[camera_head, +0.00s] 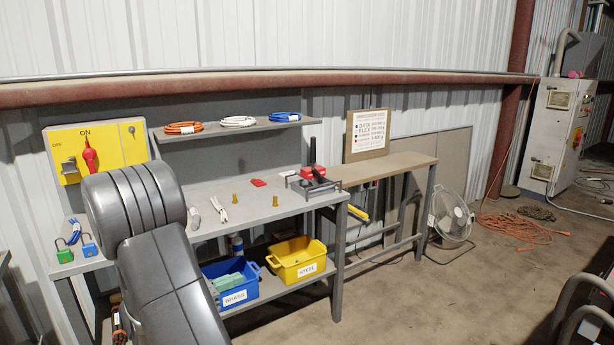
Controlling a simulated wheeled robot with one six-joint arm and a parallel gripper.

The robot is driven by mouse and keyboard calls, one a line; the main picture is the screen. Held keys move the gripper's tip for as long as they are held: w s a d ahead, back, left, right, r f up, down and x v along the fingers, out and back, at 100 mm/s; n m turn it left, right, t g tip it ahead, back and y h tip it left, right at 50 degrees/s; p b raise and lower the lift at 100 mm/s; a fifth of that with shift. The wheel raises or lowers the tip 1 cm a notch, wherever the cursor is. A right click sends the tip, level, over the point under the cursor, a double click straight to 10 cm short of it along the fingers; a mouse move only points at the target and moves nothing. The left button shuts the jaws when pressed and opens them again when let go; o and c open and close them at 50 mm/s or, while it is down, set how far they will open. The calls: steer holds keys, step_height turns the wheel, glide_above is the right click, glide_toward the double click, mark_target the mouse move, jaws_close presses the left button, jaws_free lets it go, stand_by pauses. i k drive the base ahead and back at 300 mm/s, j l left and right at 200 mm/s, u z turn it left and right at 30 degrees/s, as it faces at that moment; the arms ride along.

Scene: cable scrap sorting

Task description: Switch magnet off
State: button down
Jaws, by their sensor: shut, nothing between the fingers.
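No part is plainly labelled as a magnet. A dark grey device (318,187) with red blocks and an upright dark and red post (312,158) stands at the right end of the grey bench; it may be the magnet, but I cannot tell its switch state. A yellow switch panel (118,145) on the wall at left carries a red handle (90,157) that points up to "ON"; "OFF" is marked to its left. My thick grey arm rises in front of the bench's left part, and my gripper is not visible.
The grey bench (258,205) holds white-handled pliers (218,209), two small brass pieces and a red item. Green and blue padlocks (89,248) lie at left. Below are a blue "BRASS" bin (236,297) and a yellow "STEEL" bin (300,274). A shelf of cable coils (235,130) hangs above.

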mark_target(307, 174)
steer(key=i+z, duration=0.15)
steer(key=i, duration=0.9)
steer(key=i+j+z, duration=0.15)
steer(key=i, duration=0.9)
